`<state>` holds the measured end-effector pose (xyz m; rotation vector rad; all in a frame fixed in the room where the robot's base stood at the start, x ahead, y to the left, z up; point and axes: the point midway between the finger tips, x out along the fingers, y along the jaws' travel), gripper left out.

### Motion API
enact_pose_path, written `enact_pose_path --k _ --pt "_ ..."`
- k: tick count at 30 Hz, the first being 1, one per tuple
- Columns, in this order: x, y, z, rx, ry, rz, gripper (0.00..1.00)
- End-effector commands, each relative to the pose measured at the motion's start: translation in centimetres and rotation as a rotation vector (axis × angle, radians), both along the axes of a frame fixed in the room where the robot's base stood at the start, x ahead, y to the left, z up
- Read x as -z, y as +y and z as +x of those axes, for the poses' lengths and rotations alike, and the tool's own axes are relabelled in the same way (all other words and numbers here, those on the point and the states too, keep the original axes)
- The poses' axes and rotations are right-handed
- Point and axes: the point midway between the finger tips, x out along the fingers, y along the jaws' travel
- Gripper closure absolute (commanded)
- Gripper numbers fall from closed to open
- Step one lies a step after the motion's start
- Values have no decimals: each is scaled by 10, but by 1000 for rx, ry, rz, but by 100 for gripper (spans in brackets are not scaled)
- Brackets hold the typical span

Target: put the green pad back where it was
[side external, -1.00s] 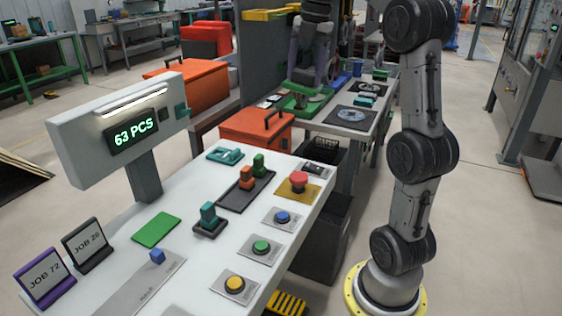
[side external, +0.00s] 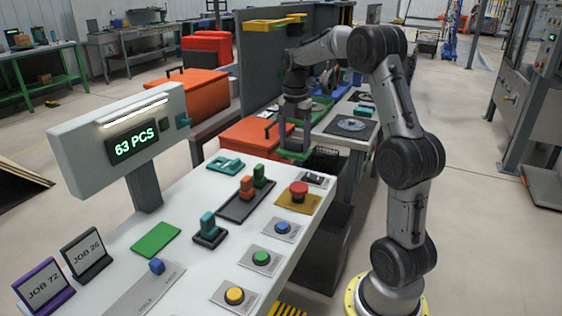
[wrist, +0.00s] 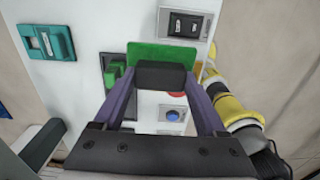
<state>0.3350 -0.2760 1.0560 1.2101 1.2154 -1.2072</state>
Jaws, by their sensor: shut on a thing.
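My gripper (side external: 295,142) is over the far end of the white table (side external: 180,205). In the wrist view its purple fingers are shut on a dark block (wrist: 163,76) with a flat green pad (wrist: 150,53) at it. The held green pad also shows below the fingers in the side view (side external: 293,155), in the air. A second flat green rectangle (side external: 155,240) lies on the table's left part, near the job signs. I cannot tell from these frames which spot the held pad came from.
Below and around are a rocker switch plate (wrist: 186,24), a red mushroom button (side external: 299,190), a dark tray with orange and green blocks (side external: 247,195) and a teal bracket (side external: 226,166). An orange bin (side external: 255,138) stands behind. A display (side external: 120,140) rises at left.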

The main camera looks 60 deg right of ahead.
Motion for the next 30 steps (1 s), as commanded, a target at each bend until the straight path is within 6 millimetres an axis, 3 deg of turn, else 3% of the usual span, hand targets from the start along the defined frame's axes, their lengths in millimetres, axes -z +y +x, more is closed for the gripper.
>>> enact_pose_path --k 6,12,21,30 --pt "24 -30 36 0 1 2 87" --pt "55 -46 56 0 0 1 87" --pt "73 -55 67 0 -1 0 87" --pt "107 -57 70 0 -1 0 87"
